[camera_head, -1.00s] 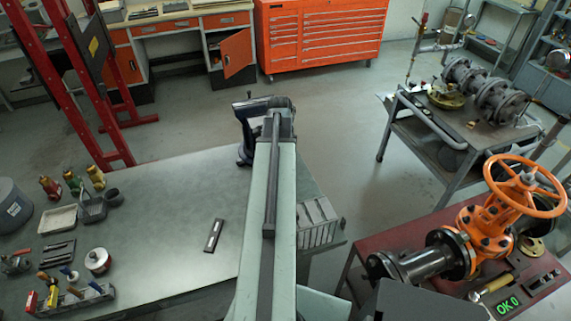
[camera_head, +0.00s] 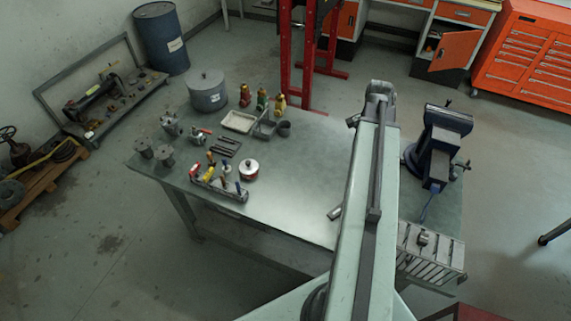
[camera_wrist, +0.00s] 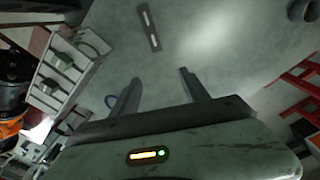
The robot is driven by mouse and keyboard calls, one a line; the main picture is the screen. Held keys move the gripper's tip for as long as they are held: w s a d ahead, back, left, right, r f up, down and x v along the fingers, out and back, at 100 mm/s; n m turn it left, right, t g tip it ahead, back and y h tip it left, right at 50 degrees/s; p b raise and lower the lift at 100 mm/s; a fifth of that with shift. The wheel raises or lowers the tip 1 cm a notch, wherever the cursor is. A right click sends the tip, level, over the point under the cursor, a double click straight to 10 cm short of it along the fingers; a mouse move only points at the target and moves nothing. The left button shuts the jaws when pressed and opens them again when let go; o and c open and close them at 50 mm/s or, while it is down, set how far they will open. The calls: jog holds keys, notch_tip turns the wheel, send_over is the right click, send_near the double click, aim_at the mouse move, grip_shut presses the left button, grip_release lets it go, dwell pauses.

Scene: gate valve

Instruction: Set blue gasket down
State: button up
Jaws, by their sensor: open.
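My gripper (camera_wrist: 161,92) is open in the wrist view, its two fingers spread over the grey tabletop, with nothing seen between them. A small blue ring (camera_wrist: 109,101), which looks like the gasket, shows just left of the left finger. I cannot tell whether it touches that finger. A thin dark-blue arc (camera_wrist: 92,46) shows farther up, at the edge of a slotted rack (camera_wrist: 40,98). In the head view a bit of blue (camera_head: 427,208) shows between the vise and the rack (camera_head: 447,258). My arm hides the gripper there.
A blue vise (camera_head: 440,145) stands right of my arm. The workbench (camera_head: 300,190) holds a grey pot (camera_head: 207,92), several small bottles, trays and a tool holder (camera_head: 217,187) toward the left. A dark bar (camera_wrist: 150,28) lies on the bench ahead of my fingers. The bench middle is clear.

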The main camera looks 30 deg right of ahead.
jog(key=w+a+n, duration=0.3)
jog(key=a+n, duration=0.2)
jog(key=a, duration=0.8)
jog(key=w+a+n, duration=0.4)
jog(key=a+n, duration=0.2)
jog(key=a, duration=0.7)
jog(key=w+a+n, duration=0.4)
jog(key=a+n, duration=0.1)
jog(key=a, duration=0.8)
jog(key=shift+a+n, duration=0.4)
